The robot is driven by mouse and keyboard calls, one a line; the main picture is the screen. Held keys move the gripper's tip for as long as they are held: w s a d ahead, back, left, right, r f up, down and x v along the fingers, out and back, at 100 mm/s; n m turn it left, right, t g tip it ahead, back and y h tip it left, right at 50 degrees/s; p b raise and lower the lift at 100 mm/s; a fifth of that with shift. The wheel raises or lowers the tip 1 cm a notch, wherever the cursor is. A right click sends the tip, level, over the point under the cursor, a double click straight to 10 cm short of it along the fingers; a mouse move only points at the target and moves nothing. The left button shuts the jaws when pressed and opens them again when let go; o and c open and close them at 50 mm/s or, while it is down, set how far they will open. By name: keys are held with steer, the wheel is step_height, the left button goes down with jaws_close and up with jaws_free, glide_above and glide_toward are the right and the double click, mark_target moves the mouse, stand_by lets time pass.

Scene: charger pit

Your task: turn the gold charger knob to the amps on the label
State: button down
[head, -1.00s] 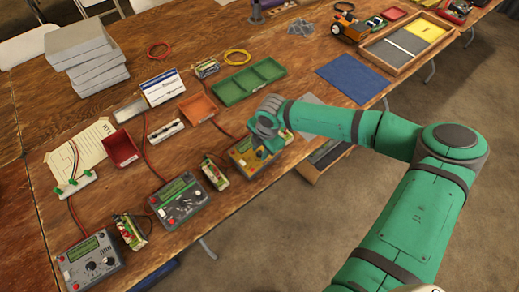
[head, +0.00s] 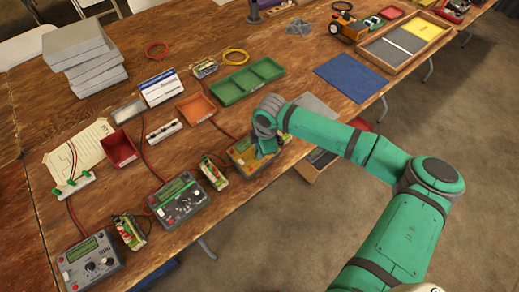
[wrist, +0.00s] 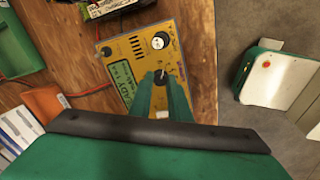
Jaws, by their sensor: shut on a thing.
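The gold charger (head: 239,153) lies on the wooden table, partly hidden by my wrist in the head view. In the wrist view the gold charger (wrist: 186,55) shows its green screen (wrist: 121,77) and a pale round knob (wrist: 160,41) clear of my fingers. My gripper (wrist: 162,77) is shut on a second knob on the charger face. That knob is mostly hidden between the fingertips. A battery pack (head: 214,172) stands left of the charger in the head view; its label is too small to read.
Two grey chargers (head: 180,199) (head: 89,262) stand nearer the left front. The table's front edge is close by.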

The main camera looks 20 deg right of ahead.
steer(key=m, duration=0.3)
steer(key=shift+m, duration=2)
steer(key=c, duration=1.7)
jaws_free()
steer(key=shift+o, duration=0.2)
step_height(320, 180, up, 11)
steer(key=s, duration=0.1)
steer(key=shift+s+d+f, duration=0.15)
steer(key=shift+s+d, duration=0.2)
steer(key=shift+s, duration=0.05)
steer(key=shift+a, duration=0.1)
